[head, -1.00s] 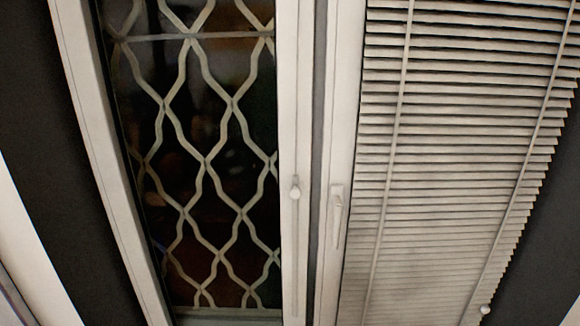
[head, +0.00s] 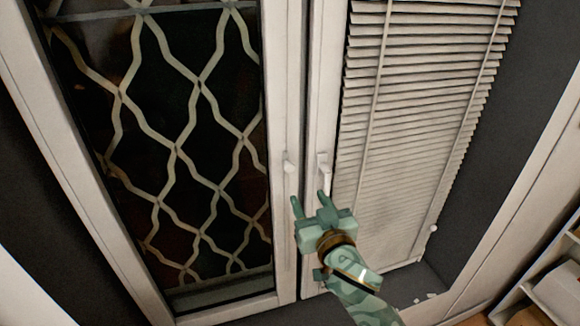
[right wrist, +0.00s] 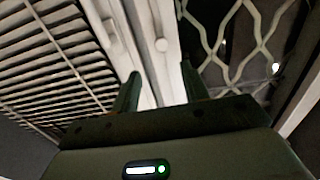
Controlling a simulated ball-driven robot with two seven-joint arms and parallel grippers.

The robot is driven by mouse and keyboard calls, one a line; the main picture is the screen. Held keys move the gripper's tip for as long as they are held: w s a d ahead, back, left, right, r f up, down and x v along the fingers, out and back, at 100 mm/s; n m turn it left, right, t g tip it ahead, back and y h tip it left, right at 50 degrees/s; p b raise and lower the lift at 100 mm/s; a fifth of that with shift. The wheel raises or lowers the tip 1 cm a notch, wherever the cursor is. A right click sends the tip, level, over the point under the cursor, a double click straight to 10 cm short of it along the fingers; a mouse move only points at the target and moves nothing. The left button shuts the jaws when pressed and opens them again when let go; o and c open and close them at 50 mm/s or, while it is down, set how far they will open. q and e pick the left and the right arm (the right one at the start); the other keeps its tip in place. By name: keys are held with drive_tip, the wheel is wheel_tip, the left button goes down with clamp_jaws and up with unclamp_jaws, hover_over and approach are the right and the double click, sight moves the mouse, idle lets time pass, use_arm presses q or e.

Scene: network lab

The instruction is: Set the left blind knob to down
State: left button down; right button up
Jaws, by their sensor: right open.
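The left blind knob (head: 290,167) is a small pale knob on the white frame beside the lattice-covered left window. It sits at the upper end of a thin vertical track that runs down below it. It also shows in the right wrist view (right wrist: 162,45), beyond the fingertips. My right gripper (head: 310,203) is open and empty, just below the knob and a little to its right in the head view. In the right wrist view its two fingers (right wrist: 160,78) stand apart, with the knob between their directions and not touched. My left gripper is not in view.
A white window handle (head: 323,170) is close right of the knob. Lowered slatted blinds (head: 415,120) cover the right window, with another small knob (head: 433,228) at their lower right. A shelf (head: 540,290) stands at the lower right.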

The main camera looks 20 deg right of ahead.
sight(291, 170)
drive_tip(key=w, duration=0.4)
drive_tip(key=w+p, duration=0.1)
drive_tip(key=w, duration=0.7)
drive_tip(key=shift+a, duration=0.3)
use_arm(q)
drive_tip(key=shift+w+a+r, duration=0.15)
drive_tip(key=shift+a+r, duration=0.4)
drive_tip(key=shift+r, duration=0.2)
use_arm(e)
drive_tip(key=shift+w+a, duration=0.1)
drive_tip(key=shift+w, duration=0.6)
